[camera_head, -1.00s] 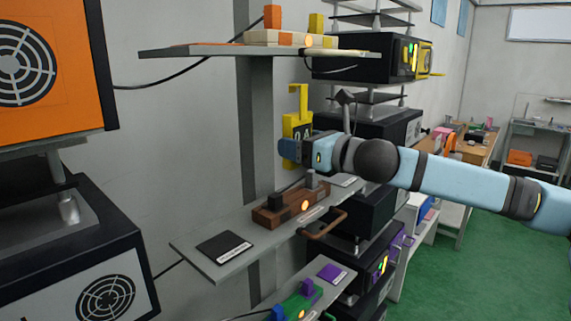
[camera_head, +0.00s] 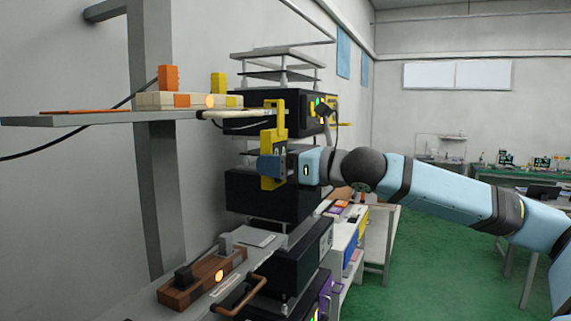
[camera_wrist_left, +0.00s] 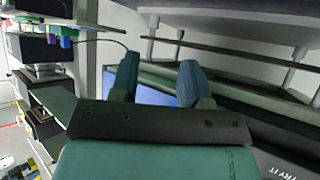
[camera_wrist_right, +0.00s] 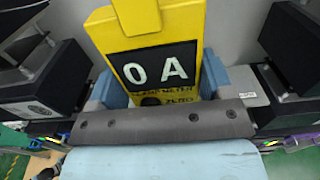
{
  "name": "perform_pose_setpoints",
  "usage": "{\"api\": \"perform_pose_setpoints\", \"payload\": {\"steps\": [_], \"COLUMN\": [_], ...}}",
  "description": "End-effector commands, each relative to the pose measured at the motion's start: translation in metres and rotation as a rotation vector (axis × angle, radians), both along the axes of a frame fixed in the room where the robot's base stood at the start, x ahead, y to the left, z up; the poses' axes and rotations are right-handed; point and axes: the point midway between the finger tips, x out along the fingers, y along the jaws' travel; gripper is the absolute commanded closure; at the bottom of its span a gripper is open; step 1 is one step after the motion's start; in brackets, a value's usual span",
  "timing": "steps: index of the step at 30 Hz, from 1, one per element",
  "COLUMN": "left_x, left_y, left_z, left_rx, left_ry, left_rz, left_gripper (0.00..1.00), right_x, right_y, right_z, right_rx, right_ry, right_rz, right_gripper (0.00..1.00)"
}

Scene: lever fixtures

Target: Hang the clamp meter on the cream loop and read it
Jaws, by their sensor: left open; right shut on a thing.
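The yellow clamp meter (camera_head: 273,150) is upright in my right gripper (camera_head: 272,168), with its hooked jaw at the top. In the right wrist view the meter (camera_wrist_right: 150,25) fills the middle between the blue fingers, and its display reads "0 A". The cream loop (camera_head: 232,113) sticks out along the front of the upper shelf. The meter's jaw is beside the loop's right end in the head view; I cannot tell whether it is around the loop. My left gripper (camera_wrist_left: 158,78) is open and empty in the left wrist view.
The upper shelf (camera_head: 70,120) carries a cream block (camera_head: 165,100) with orange and yellow posts and a lit lamp. Black instruments (camera_head: 265,195) stand behind the meter. Below, a brown block (camera_head: 200,280) and a brown loop (camera_head: 240,296) sit by the lower shelf.

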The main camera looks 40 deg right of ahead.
Motion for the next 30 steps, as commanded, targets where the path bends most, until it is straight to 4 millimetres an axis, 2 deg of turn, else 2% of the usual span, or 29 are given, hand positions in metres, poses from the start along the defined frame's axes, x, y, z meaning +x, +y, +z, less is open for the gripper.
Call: {"api": "perform_pose_setpoints", "payload": {"steps": [21, 30], "left_x": [0.004, 0.004], "left_y": [-0.002, -0.003], "left_z": [-0.006, -0.002], "left_rx": [-0.004, -0.005], "left_ry": [-0.005, -0.006], "left_rz": [-0.003, -0.004], "left_gripper": [0.57, 0.57], "right_x": [0.053, 0.055], "right_y": [0.022, 0.022], "right_z": [0.0, -0.009], "right_rx": [0.002, -0.001], "right_ry": [-0.002, 0.001], "right_rz": [0.0, -0.002], "right_gripper": [0.55, 0.55]}}
